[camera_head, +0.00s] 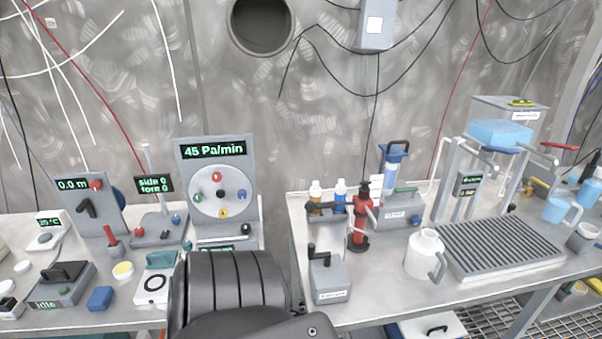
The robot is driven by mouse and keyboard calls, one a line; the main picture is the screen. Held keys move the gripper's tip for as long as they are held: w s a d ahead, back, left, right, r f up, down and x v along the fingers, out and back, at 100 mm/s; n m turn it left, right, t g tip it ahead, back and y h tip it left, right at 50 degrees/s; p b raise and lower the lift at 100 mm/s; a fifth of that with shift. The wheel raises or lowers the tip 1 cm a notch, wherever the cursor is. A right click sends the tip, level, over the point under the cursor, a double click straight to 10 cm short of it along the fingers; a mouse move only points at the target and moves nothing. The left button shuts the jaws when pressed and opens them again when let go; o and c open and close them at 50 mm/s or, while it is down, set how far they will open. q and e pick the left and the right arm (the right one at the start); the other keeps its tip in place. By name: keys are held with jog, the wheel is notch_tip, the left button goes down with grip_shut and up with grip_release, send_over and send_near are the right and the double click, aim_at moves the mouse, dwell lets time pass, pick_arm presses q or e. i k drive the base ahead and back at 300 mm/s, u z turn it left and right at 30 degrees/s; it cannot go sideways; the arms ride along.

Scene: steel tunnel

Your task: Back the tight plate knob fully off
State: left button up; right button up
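A round pale plate (207,204) is set on an upright grey panel (185,168) at the left table's right end. It carries a red knob (216,177), a blue knob (242,194), a yellow knob (222,213) and a green knob (199,195), with a dark piece (220,194) at its centre. A screen above the plate reads 45 Pa/min. I cannot tell from this view which knob is tight. Neither of my grippers shows. A dark ribbed part, which looks like mine, fills the bottom centre and hides the lower front of the panel's stand.
Left of the panel stand a small side/tare display (154,184), a 0.0 m panel (72,184) and a white-topped box (154,289). The right table holds a grey box with a crank (328,278), a red pump (360,225), a white jug (424,254) and a ribbed tray (455,258).

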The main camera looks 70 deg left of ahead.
aim_at(242, 194)
jog(key=i, duration=1.15)
jog(key=u, duration=3.35)
